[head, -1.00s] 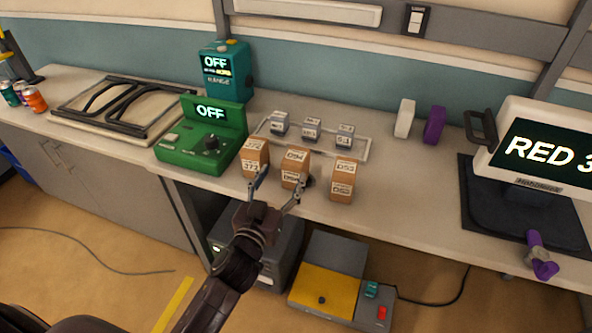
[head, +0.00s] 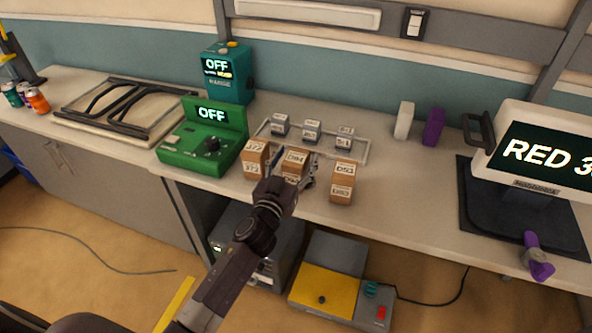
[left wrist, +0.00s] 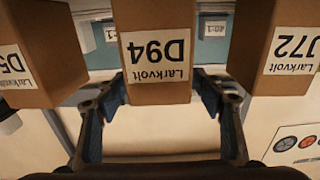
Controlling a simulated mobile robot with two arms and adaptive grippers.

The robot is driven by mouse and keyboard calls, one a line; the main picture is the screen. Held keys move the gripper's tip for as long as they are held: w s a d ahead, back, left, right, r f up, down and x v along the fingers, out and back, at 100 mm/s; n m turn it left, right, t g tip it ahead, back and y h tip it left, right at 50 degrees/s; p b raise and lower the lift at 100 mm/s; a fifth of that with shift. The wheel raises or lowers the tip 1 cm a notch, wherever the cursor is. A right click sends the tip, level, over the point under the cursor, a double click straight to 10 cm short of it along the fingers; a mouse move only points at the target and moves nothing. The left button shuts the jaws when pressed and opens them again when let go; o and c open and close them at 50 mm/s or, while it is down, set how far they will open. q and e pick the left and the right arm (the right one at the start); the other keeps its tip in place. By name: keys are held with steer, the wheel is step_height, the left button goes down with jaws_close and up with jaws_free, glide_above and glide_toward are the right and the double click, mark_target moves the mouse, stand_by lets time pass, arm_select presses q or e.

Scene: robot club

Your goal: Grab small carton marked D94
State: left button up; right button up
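The small brown carton marked D94 (head: 296,161) stands on the bench in the middle of a row of three cartons. In the left wrist view the D94 carton (left wrist: 158,52) shows its label upside down, between my fingers. My left gripper (head: 294,170) is open, with one finger on each side of the D94 carton; in the left wrist view the gripper (left wrist: 160,95) shows small gaps beside the carton. The carton marked J72 (head: 255,158) is to its left and the D53 carton (head: 342,183) to its right. My right gripper is not in view.
Several small grey-white boxes (head: 312,130) stand in a framed area behind the cartons. A green device (head: 205,145) reading OFF is left of them. A monitor (head: 540,150) stands at the right. The bench (head: 410,205) is clear right of the cartons.

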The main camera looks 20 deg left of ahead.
arm_select(q)
steer(key=c, duration=1.3)
steer(key=shift+c, duration=0.2)
